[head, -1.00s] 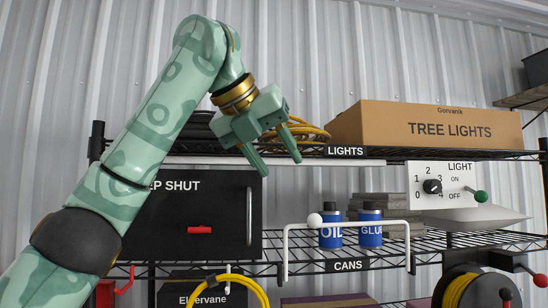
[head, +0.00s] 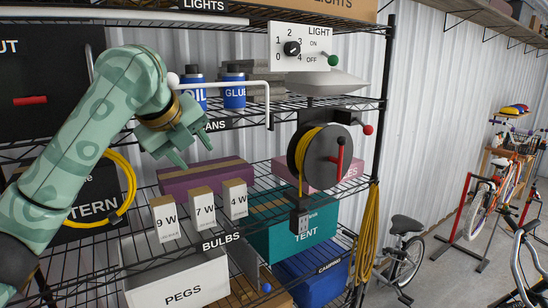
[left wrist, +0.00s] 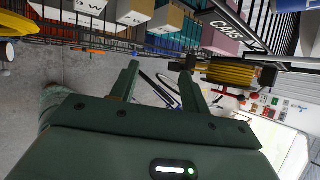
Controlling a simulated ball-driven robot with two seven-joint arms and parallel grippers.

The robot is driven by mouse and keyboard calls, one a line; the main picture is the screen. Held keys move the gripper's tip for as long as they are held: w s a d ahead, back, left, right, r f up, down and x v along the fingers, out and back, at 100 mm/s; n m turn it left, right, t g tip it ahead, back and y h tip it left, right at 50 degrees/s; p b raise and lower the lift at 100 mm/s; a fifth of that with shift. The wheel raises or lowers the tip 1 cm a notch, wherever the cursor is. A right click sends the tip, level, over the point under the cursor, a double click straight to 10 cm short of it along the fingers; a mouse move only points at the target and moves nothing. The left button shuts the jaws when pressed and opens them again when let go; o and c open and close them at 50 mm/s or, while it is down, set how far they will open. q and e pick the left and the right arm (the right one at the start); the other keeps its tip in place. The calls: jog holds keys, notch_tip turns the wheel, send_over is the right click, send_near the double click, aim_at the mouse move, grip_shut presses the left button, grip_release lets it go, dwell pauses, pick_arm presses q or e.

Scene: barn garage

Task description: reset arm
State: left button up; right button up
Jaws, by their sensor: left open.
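My left arm, green with ring patterns, comes in from the left in the head view. My left gripper (head: 181,155) is open and empty, in front of the wire shelving. It appears in front of the edge under the cans and above the bulb boxes. In the left wrist view its two fingers (left wrist: 158,88) stand apart with nothing between them. My right gripper is not in view.
The wire shelf holds blue cans (head: 235,87), bulb boxes (head: 202,207), a teal tent box (head: 300,230) and a white pegs bin (head: 180,277). A cord reel (head: 319,159) and light panel (head: 302,48) are to the right. Bicycles (head: 402,250) stand on open floor at far right.

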pick_arm(q)
jog(key=s+f+n, duration=0.4)
jog(key=f+n, duration=0.1)
jog(key=f, duration=1)
jog(key=s+f+n, duration=0.4)
jog(key=f+n, duration=0.1)
jog(key=f, duration=1)
jog(key=s+a+f+n+y, duration=0.2)
jog(key=s+a+f+n, duration=0.25)
jog(key=s, duration=0.35)
jog(key=s+a+f+n+y, duration=0.3)
jog(key=s+a, duration=0.2)
jog(key=s, duration=0.3)
jog(key=s+a+f+n+y, duration=0.2)
jog(key=s+a+f+n, duration=0.15)
jog(key=s, duration=0.45)
jog(key=s+d+f+n+g+h+b, duration=0.15)
jog(key=f+b, duration=0.55)
jog(key=f, duration=1.4)
jog(key=s+d+f+g+h+b, duration=0.25)
jog(key=f+b, duration=0.55)
jog(key=f, duration=1.4)
jog(key=s+f+n+g+h+b, duration=0.1)
jog(key=s+f+n+g+b, duration=0.1)
jog(key=s+f+b, duration=0.8)
jog(key=s+f+g, duration=0.1)
jog(key=s+f, duration=0.8)
jog(key=f, duration=0.5)
jog(key=shift+s, duration=0.35)
